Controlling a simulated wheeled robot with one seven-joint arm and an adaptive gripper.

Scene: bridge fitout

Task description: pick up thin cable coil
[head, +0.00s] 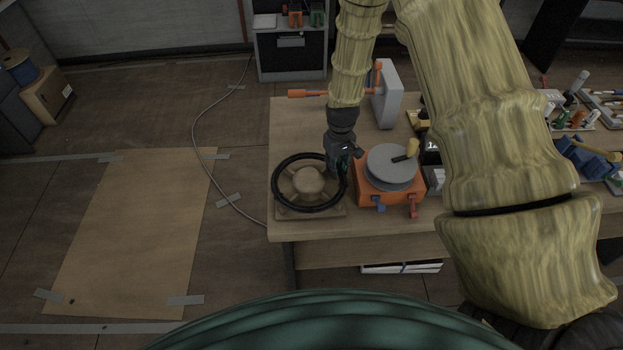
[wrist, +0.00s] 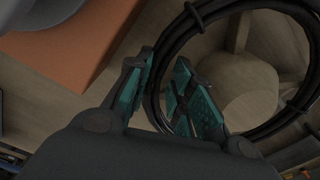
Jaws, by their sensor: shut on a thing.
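The thin cable coil is a black ring (head: 281,199) around a round wooden hub on a wooden stand (head: 308,213) at the left end of the workbench. In the wrist view the black coil (wrist: 215,12) is a bundle of several strands with ties around it. My gripper (head: 343,168) is at the right side of the ring. In the wrist view my gripper (wrist: 162,100) has its teal-padded fingers on either side of the coil's strands, shut on them. The coil still surrounds the hub (wrist: 240,88). Part of the ring is hidden behind the fingers.
An orange box with a grey disc (head: 391,167) stands close to the right of my gripper. A grey upright block with an orange bar (head: 388,95) stands behind. The workbench (head: 290,130) is bare behind the coil. Open floor with a brown sheet (head: 135,230) lies left.

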